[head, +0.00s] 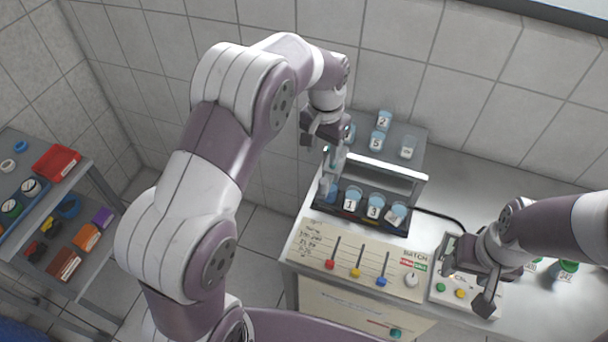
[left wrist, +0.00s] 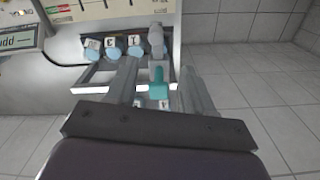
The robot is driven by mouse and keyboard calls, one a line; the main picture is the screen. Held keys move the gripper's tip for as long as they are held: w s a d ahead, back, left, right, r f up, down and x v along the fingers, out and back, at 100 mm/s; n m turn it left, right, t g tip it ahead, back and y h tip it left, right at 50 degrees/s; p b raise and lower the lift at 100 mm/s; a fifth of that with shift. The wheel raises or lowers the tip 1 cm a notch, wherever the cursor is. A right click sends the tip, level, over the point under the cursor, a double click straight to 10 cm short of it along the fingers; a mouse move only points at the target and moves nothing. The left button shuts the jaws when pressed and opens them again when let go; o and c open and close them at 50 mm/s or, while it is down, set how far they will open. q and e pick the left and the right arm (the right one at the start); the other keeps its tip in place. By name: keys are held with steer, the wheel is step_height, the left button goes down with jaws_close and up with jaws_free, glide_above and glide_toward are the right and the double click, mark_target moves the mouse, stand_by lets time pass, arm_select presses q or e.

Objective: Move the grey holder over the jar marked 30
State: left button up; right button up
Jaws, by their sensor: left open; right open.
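A dark-based rack (head: 420,176) holds jars with light blue lids on two levels. On the lower level are the jar marked 1 (head: 352,199), the jar marked 3 (head: 375,206) and a jar (head: 396,214) whose label I cannot read. I cannot make out a 30 on any jar. A grey and teal piece, seemingly the holder (head: 336,158), stands at the rack's left end; its teal part also shows in the left wrist view (left wrist: 158,88). My left gripper (head: 322,140) is open above it, with fingers either side in the wrist view.
On the upper level are the jar marked 2 (head: 384,119), the jar marked 5 (head: 377,141) and another jar (head: 408,147). A panel (head: 310,249) with coloured knobs lies in front of the rack. A green-topped jar (head: 568,267) stands right. A shelf cart (head: 75,185) stands far left.

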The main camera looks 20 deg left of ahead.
arm_select(q)
steer(key=p, duration=0.2)
glide_above(323, 180)
steer(key=f, duration=0.4)
steer(key=shift+s+d+f, duration=0.25)
steer(key=shift+d+f, duration=0.05)
steer(key=shift+f, duration=0.05)
steer(key=f, duration=0.2)
steer(key=f+p, duration=0.1)
steer(key=f, duration=0.1)
steer(key=f+p, duration=0.1)
steer(key=f, duration=0.2)
steer(key=shift+w+a, duration=0.2)
steer(key=shift+a, duration=0.15)
steer(key=shift+f+p, duration=0.3)
steer(key=shift+d+f, duration=0.1)
steer(key=shift+d, duration=0.1)
jaws_close()
arm_select(e)
steer(key=r, duration=0.4)
steer(key=shift+d+r, duration=0.2)
steer(key=shift+d, duration=0.2)
